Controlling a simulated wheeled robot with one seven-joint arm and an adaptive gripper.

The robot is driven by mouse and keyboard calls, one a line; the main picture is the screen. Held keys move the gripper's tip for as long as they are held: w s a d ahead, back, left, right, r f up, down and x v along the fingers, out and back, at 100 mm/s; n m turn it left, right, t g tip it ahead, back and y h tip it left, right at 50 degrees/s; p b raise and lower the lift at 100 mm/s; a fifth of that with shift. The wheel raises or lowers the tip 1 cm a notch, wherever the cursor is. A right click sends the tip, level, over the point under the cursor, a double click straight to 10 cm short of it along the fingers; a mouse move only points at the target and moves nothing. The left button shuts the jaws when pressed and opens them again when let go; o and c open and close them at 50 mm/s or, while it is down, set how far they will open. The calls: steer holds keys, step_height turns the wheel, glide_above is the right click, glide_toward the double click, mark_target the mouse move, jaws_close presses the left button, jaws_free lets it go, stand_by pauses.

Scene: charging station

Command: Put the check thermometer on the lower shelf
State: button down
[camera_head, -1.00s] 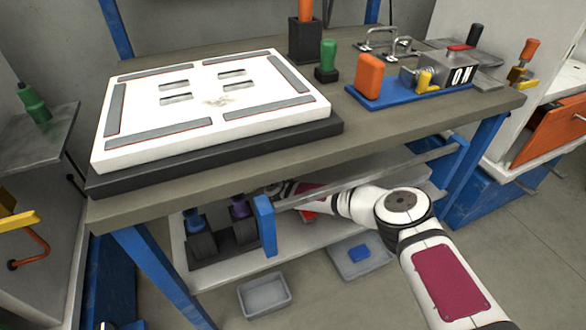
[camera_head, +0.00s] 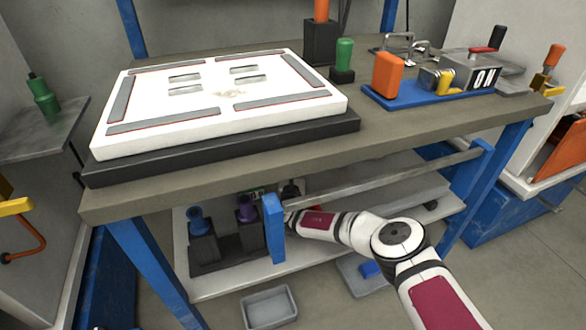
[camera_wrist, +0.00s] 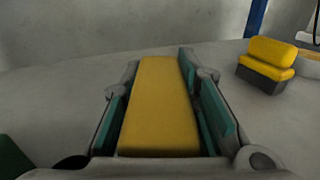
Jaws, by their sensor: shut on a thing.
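In the wrist view my gripper (camera_wrist: 160,72) is shut on a yellow bar-shaped thing (camera_wrist: 158,110), with teal pads on both sides. It is probably the check thermometer, but I see no marking or display on it. In the head view my arm reaches under the workbench top, over the lower shelf (camera_head: 225,284). My gripper there is mostly hidden behind a blue post, and the yellow thing cannot be made out. In the wrist view a pale, mostly bare surface surrounds the held thing; I cannot tell the gap beneath it.
A rail (camera_head: 385,180) crosses above the shelf. A grey bin (camera_head: 268,306) is below. The wrist view shows another yellow block (camera_wrist: 268,58) at right.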

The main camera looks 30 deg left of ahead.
steer(key=shift+f, duration=0.15)
steer(key=c, duration=1.2)
jaws_free()
steer(key=shift+c, duration=0.2)
steer(key=shift+s+d+r, duration=0.15)
steer(key=shift+s+r, duration=0.05)
steer(key=p+v, duration=0.6)
steer(key=v, duration=0.5)
steer(key=shift+s+d, duration=0.15)
steer(key=shift+s, duration=0.05)
